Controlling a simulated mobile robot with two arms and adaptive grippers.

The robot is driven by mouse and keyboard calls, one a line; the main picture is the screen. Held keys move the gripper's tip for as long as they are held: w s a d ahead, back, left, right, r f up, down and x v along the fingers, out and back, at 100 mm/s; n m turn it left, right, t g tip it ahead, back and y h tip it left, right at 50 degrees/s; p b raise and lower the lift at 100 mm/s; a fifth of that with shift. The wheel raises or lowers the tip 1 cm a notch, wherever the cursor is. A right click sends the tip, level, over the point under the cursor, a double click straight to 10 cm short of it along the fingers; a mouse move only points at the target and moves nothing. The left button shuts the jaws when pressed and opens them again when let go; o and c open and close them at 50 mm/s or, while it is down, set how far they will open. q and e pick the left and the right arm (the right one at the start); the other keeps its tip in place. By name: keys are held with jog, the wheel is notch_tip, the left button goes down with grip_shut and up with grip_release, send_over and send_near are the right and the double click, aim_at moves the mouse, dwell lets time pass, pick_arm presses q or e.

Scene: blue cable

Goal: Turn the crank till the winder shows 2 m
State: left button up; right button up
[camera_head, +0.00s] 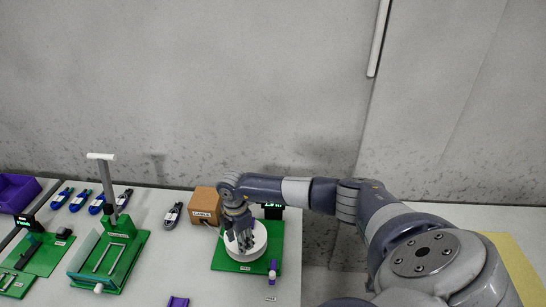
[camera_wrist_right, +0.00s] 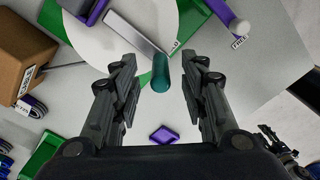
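The winder has a white disc (camera_head: 259,244) on a green base (camera_head: 226,262), with a dark display (camera_head: 272,207) behind it. The display's lit green characters are too small to read surely. In the right wrist view, the grey crank arm (camera_wrist_right: 135,33) crosses the white disc and a teal crank knob (camera_wrist_right: 160,73) stands near its end. My right gripper (camera_head: 243,244) is over the disc. In the wrist view its open fingers (camera_wrist_right: 160,88) stand on both sides of the knob, with visible gaps. A dark jointed shape (camera_wrist_right: 282,146) may be my left gripper; the head view does not show it.
A purple lever (camera_head: 272,270) labelled FREE is at the base's front right. A brown box (camera_head: 204,206) stands behind left. A purple piece (camera_head: 178,302) lies in front. A green fixture with a tall lever (camera_head: 108,190) and several cable bundles (camera_head: 79,199) are further left.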

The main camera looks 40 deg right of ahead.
jog(key=shift+r+p, duration=1.15)
jog(key=shift+r, duration=2.85)
jog(key=shift+s+f, duration=0.1)
